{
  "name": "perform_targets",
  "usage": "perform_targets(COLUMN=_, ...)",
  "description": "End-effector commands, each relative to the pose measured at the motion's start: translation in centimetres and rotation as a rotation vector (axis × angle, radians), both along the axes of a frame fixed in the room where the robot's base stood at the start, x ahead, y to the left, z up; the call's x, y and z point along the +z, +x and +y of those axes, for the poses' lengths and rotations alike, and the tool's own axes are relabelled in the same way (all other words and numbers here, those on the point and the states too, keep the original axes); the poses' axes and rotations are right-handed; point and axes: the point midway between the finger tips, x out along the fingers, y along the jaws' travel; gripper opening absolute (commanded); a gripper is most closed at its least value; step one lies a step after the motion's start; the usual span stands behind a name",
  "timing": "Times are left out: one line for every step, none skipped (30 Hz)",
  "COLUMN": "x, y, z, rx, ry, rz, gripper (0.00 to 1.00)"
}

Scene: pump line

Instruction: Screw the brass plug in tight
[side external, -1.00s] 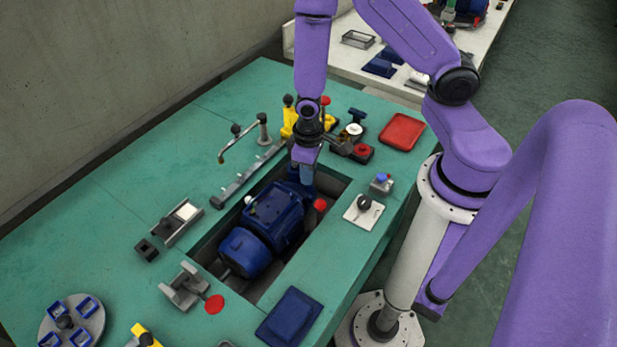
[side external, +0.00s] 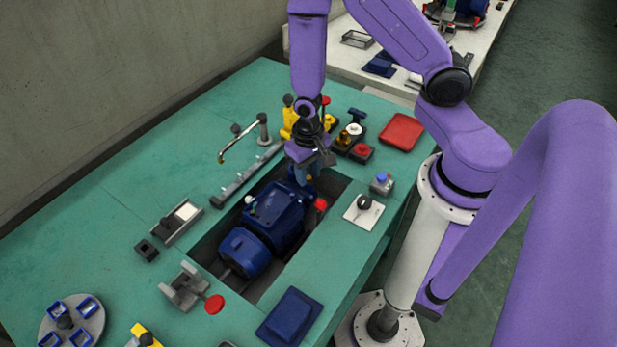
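The blue pump with its motor (side external: 268,222) lies in a long recess of the green bench. My gripper (side external: 309,172) points down over the pump's far end, close to the blue housing there. A small brass-coloured spot (side external: 310,179) shows at the fingertips; it may be the brass plug, but it is too small to be sure. Whether the fingers are open or shut on it cannot be made out. Another brass-coloured piece (side external: 343,138) stands on a dark block behind and right of my gripper. The plug's port is hidden.
A red knob (side external: 321,204) sits right beside the pump's far end. Yellow fixtures (side external: 289,120) and a red tray (side external: 401,132) stand behind. A white plate with a black knob (side external: 364,210) lies right of the recess. A bent pipe on a post (side external: 262,130) rises at the left.

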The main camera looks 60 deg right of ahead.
Motion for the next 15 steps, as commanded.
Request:
perform_targets(x=0.0, y=0.0, z=0.0, rx=0.001, ry=-0.001, rz=0.001, gripper=0.34)
perform_targets(x=0.1, y=0.0, z=0.0, rx=0.001, ry=-0.001, rz=0.001, gripper=0.34)
perform_targets(x=0.2, y=0.0, z=0.0, rx=0.001, ry=0.0, rz=0.001, gripper=0.34)
perform_targets(x=0.4, y=0.0, z=0.0, rx=0.002, ry=0.0, rz=0.0, gripper=0.34)
perform_targets(x=0.6, y=0.0, z=0.0, rx=0.002, ry=0.0, rz=0.0, gripper=0.34)
perform_targets(x=0.9, y=0.1, z=0.0, rx=0.002, ry=0.0, rz=0.0, gripper=0.34)
perform_targets(x=1.1, y=0.1, z=0.0, rx=0.001, ry=0.0, rz=0.0, gripper=0.34)
perform_targets(x=1.3, y=0.1, z=0.0, rx=0.002, ry=0.0, rz=0.0, gripper=0.34)
perform_targets(x=1.6, y=0.1, z=0.0, rx=0.001, ry=0.0, rz=0.0, gripper=0.34)
perform_targets(x=1.8, y=0.0, z=0.0, rx=0.001, ry=0.0, rz=0.0, gripper=0.34)
perform_targets(x=2.0, y=0.0, z=0.0, rx=0.001, ry=0.0, rz=0.001, gripper=0.34)
perform_targets(x=2.2, y=0.0, z=0.0, rx=0.001, ry=0.0, rz=0.001, gripper=0.34)
perform_targets(x=2.4, y=-0.1, z=0.1, rx=0.002, ry=0.0, rz=0.001, gripper=0.34)
perform_targets(x=2.6, y=0.0, z=0.0, rx=0.001, ry=0.0, rz=0.001, gripper=0.34)
perform_targets(x=2.9, y=0.0, z=0.0, rx=0.001, ry=0.001, rz=0.001, gripper=0.34)
